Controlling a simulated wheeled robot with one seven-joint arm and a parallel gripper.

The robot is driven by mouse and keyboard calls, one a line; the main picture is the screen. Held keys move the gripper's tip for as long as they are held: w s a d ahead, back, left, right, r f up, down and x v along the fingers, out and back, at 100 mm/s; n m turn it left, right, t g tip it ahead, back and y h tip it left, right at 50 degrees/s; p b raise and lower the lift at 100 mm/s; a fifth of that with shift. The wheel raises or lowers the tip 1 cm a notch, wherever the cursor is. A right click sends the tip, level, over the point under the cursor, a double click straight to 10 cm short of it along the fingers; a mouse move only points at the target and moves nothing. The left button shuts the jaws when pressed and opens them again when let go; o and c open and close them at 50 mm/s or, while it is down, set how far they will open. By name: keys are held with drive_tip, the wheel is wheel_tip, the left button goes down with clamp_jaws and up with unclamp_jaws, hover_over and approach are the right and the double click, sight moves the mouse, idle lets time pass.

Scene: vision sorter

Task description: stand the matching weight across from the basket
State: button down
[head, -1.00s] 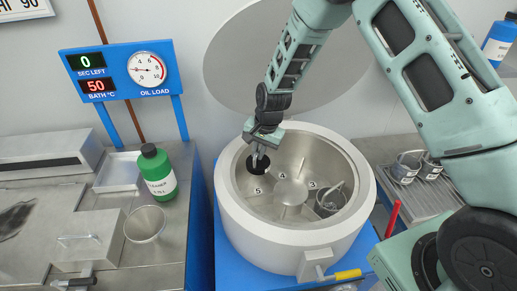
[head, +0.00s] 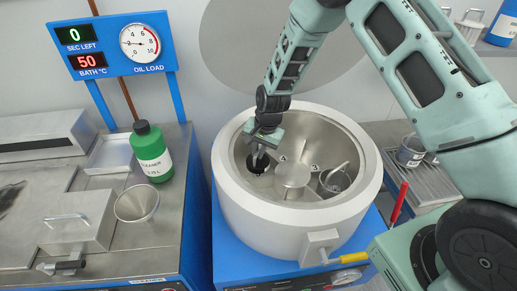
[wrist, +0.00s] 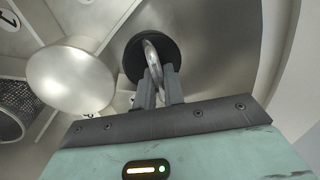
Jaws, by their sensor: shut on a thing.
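My gripper (head: 260,157) reaches down inside the left part of the round centrifuge bowl (head: 221,165). It is shut on the handle of a black round weight (head: 255,167). In the wrist view the weight (wrist: 138,65) is a dark disc with a metal loop between the finger tips (wrist: 158,85). I cannot tell whether the weight touches the bowl floor. The mesh basket (head: 334,183) sits in the right part of the bowl, across the central hub (head: 291,172) from the weight. The basket's edge shows at the left of the wrist view (wrist: 12,112).
The bowl has dividers and number labels; 4 and 3 show. Its round lid (head: 270,50) stands open behind. A yellow-handled latch (head: 350,258) is at the front. A green bottle (head: 151,152) and a funnel-like cup (head: 137,203) stand left; a rack (head: 408,178) stands right.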

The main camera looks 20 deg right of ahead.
drive_tip(key=shift+f+b, duration=1.25)
drive_tip(key=shift+f, duration=0.75)
drive_tip(key=c, duration=1.4)
unclamp_jaws()
wheel_tip(320, 180, up, 17)
drive_tip(key=s+d+b, duration=0.2)
drive_tip(key=d+b, duration=0.1)
drive_tip(key=s+a+r+n+g, duration=0.15)
drive_tip(key=s+a+n, duration=0.3)
drive_tip(key=s, duration=0.45)
drive_tip(key=s+a+r+n, duration=0.35)
drive_tip(key=s+a, duration=0.25)
drive_tip(key=s, duration=0.3)
drive_tip(key=s+n+h, duration=0.1)
drive_tip(key=s+n, duration=0.7)
drive_tip(key=s, duration=0.6)
drive_tip(key=shift+s+d, duration=0.2)
drive_tip(key=shift+d, duration=0.25)
